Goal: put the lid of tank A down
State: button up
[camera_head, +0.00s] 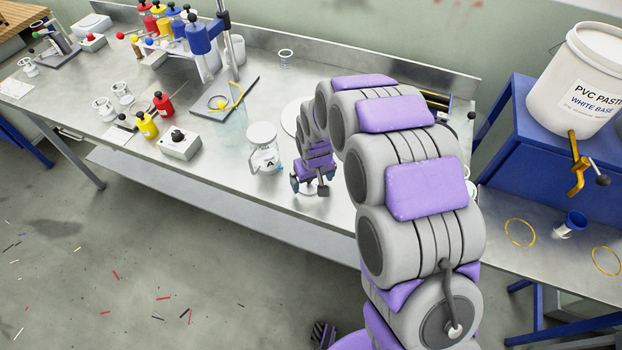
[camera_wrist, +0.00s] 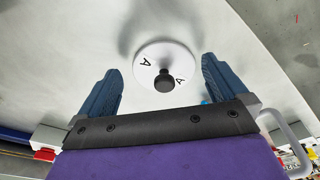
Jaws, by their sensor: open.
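The lid of tank A is a white disc (camera_wrist: 181,56) with a black knob and letters A, in the wrist view. It appears to lie flat on the steel bench. My gripper (camera_wrist: 160,66) is open, with its blue fingers on either side of the lid and apart from it. In the head view my gripper (camera_head: 312,187) is low over the bench, just right of tank A (camera_head: 266,160), a clear jar marked A. The lid is partly hidden under my gripper there. Whether the jar's mouth is open is hard to tell.
A coloured nozzle rack (camera_head: 200,45) stands behind. A PVC paste bucket (camera_head: 580,85) is at right. The bench front edge is close to my gripper.

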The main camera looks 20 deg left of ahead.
aim_at(314, 191)
notch_tip(314, 191, up, 10)
jog(key=s+p, duration=0.1)
jog(key=p, duration=0.1)
jog(key=shift+d+r, duration=0.15)
jog(key=shift+d, duration=0.2)
jog(key=s+d+r+m, duration=0.1)
jog(key=s+d+r, duration=0.2)
jog(key=d, duration=0.3)
jog(key=s+d+r+m+g, duration=0.1)
jog(key=s+d+r, duration=0.3)
jog(key=d, duration=0.2)
jog(key=s+d+r+m, duration=0.2)
jog(key=s+d+r, duration=0.1)
jog(key=d, duration=0.3)
jog(key=s+d+r+m+g, duration=0.1)
jog(key=s+d, duration=0.4)
jog(key=s, duration=0.5)
jog(key=s+d+r+m+g, duration=0.1)
jog(key=s+d+r+m, duration=0.1)
jog(key=s+d, duration=0.4)
jog(key=s+m, duration=0.1)
jog(key=s, duration=0.4)
jog(key=shift+d+h, duration=0.15)
jog(key=shift+h, duration=0.25)
jog(key=shift+r, duration=0.1)
